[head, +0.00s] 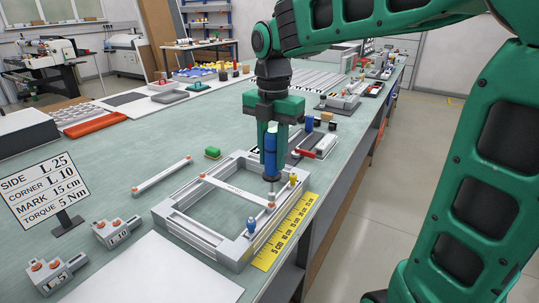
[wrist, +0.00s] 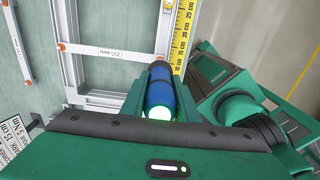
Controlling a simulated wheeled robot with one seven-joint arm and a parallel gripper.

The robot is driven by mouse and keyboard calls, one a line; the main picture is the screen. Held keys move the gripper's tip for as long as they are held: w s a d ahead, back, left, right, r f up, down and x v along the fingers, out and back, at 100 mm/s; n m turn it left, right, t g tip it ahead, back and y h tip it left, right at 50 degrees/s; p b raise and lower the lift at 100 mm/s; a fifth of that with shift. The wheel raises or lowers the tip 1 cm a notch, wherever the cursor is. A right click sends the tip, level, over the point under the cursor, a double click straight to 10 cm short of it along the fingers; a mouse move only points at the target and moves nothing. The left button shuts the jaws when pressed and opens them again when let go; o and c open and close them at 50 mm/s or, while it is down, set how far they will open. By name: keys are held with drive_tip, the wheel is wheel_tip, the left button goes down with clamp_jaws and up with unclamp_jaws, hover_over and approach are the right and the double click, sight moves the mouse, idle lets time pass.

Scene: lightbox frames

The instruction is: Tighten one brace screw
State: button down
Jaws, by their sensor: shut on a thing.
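My gripper (head: 270,148) is shut on a blue, upright cylindrical driver (head: 270,160), seen also in the wrist view (wrist: 160,95). The driver's lower end hangs over the right side of a silver rectangular frame (head: 180,226). A thin white brace (head: 233,190) crosses the frame, with an orange-red screw at each end. The right brace screw (head: 271,205) lies just below the driver's end; I cannot tell whether they touch. The left brace screw (head: 202,175) is uncovered, and shows in the wrist view (wrist: 61,47). The driver's tip is hidden in the wrist view.
A yellow ruler (head: 285,232) lies along the frame's right side. A blue peg (head: 250,225) and a yellow peg (head: 293,180) stand on the frame. A loose bar (head: 160,176), grey blocks (head: 115,232) and a sign reading "TORQUE 5 Nm" (head: 42,192) are at left.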

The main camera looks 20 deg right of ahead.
drive_tip(key=shift+f, duration=1.2)
idle(2.3)
drive_tip(key=shift+r, duration=0.15)
drive_tip(key=shift+r, duration=2.45)
